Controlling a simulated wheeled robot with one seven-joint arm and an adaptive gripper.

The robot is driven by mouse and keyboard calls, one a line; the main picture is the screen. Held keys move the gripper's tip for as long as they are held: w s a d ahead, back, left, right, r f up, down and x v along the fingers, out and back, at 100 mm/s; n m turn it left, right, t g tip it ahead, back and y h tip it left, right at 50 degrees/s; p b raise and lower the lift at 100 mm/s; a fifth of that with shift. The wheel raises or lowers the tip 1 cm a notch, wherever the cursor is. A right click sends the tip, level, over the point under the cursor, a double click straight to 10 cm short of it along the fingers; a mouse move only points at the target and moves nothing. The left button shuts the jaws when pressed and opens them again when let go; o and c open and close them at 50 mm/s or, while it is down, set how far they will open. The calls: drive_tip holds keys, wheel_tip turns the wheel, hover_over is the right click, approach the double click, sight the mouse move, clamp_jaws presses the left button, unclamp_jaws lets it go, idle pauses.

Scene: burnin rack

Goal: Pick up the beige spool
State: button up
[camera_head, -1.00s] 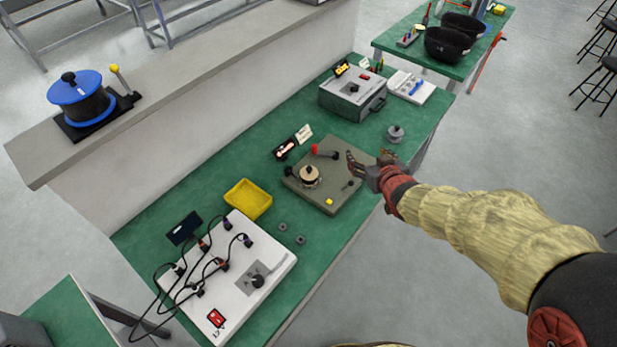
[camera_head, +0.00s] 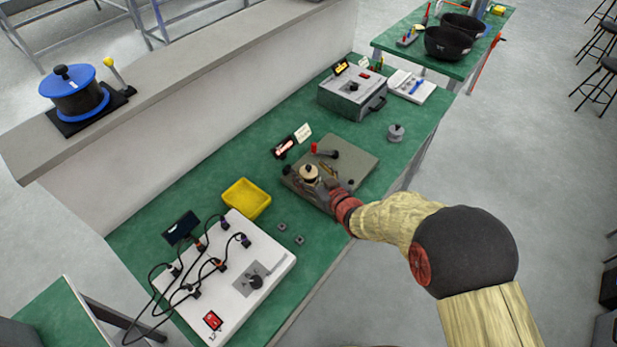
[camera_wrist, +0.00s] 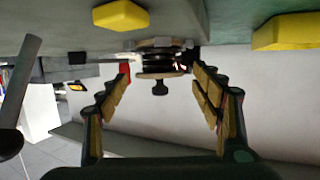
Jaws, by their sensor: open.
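The beige spool (camera_head: 309,173) stands on a grey-olive board (camera_head: 352,156) on the green bench. It has pale flanges, a dark winding and a dark knob on top. My gripper (camera_head: 327,187) is low over the board, just right of the spool in the head view. In the wrist view, which is upside down, the spool (camera_wrist: 158,64) lies ahead between the two spread fingers of my gripper (camera_wrist: 161,76). The gripper is open and empty.
A red-tipped black lever (camera_head: 322,151) stands on the board behind the spool. A yellow tray (camera_head: 246,198) and a white cabled box (camera_head: 236,276) are to the left. A grey spool (camera_head: 396,133) and a grey box (camera_head: 350,95) are to the right. A low wall runs behind.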

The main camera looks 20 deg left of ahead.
drive_tip(key=shift+w+a+f, duration=0.15)
drive_tip(key=shift+w+a, duration=0.25)
drive_tip(key=shift+c, duration=0.4)
drive_tip(key=c, duration=1.3)
